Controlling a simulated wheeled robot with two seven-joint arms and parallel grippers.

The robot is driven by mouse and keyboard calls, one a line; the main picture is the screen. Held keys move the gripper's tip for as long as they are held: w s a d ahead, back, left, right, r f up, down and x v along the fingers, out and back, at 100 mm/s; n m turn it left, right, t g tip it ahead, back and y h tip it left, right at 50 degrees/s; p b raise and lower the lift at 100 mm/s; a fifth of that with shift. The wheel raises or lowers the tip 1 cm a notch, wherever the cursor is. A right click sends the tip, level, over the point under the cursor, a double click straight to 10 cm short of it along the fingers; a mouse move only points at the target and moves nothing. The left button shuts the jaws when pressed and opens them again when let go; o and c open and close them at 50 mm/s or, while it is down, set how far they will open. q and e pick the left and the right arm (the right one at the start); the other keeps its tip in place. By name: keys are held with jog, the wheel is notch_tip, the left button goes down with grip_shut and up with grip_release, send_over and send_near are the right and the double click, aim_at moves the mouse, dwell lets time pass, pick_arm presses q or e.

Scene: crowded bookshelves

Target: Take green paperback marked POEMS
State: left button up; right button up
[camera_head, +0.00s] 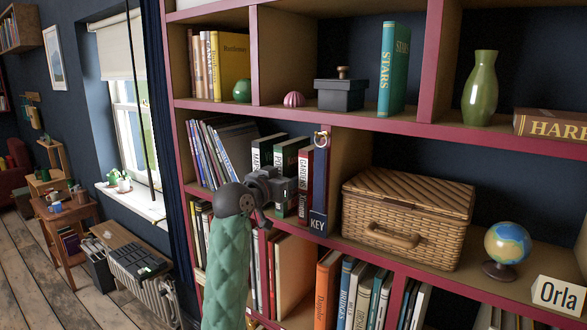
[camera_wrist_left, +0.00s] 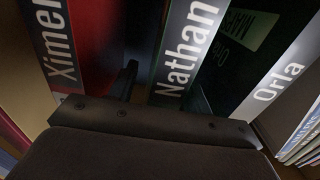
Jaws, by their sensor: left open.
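The green paperback (camera_head: 288,152) stands upright on the middle shelf, between a dark book marked MAPS (camera_head: 258,155) and a red book marked GARDENS (camera_head: 304,168). My left gripper (camera_head: 286,188) is in front of its lower spine and hides part of it. My left gripper (camera_wrist_left: 165,85) is open there, with one dark finger on each side of that spine. Whether the fingers touch the book cannot be told. My right gripper is out of view.
Thin magazines (camera_head: 207,153) lean at the left. A wicker basket (camera_head: 400,225) and a globe (camera_head: 507,243) fill the compartment to the right.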

pick_arm(q)
jog(key=shift+w+d, duration=0.3)
jog(key=shift+w, duration=0.2)
grip_shut()
